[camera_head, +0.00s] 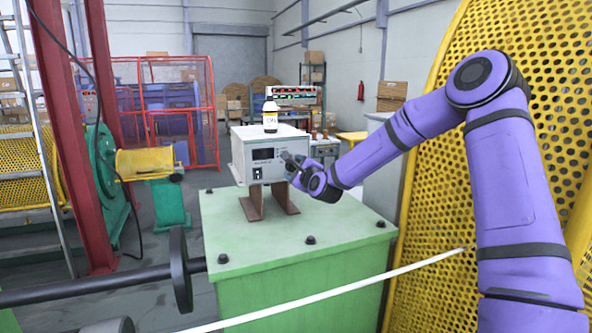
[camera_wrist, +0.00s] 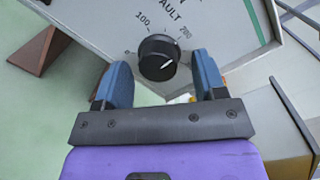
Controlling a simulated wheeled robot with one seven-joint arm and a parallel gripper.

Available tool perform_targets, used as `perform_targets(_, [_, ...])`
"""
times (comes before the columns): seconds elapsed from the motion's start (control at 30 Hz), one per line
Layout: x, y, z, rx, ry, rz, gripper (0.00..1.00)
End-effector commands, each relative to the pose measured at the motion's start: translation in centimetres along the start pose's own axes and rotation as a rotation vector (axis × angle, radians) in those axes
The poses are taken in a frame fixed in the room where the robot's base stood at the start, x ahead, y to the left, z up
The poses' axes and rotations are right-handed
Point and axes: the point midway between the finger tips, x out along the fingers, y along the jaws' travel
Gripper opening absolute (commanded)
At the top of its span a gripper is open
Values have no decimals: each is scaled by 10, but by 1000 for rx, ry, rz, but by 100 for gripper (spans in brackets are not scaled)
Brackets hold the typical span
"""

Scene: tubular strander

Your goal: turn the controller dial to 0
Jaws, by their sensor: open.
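The controller (camera_head: 250,159) is a light grey box with a dark display and a switch on its front. It stands on brown feet on a green machine housing. My gripper (camera_wrist: 160,88) is open, with one blue finger on each side just below the dial. In the head view my gripper (camera_head: 288,164) is at the controller's front right and hides the dial.
A yellow perforated guard (camera_head: 432,165) rises at the right. A white rod (camera_head: 330,289) crosses the foreground.

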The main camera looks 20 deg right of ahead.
Motion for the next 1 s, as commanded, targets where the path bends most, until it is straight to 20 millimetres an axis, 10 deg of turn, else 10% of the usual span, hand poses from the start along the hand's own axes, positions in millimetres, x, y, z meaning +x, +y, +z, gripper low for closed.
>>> perform_targets(0.33, [3, 0, 0, 0, 0, 1, 64])
perform_targets(0.57, [3, 0, 0, 0, 0, 1, 15])
perform_targets(1.0, [3, 0, 1, -90, 3, 7, 15])
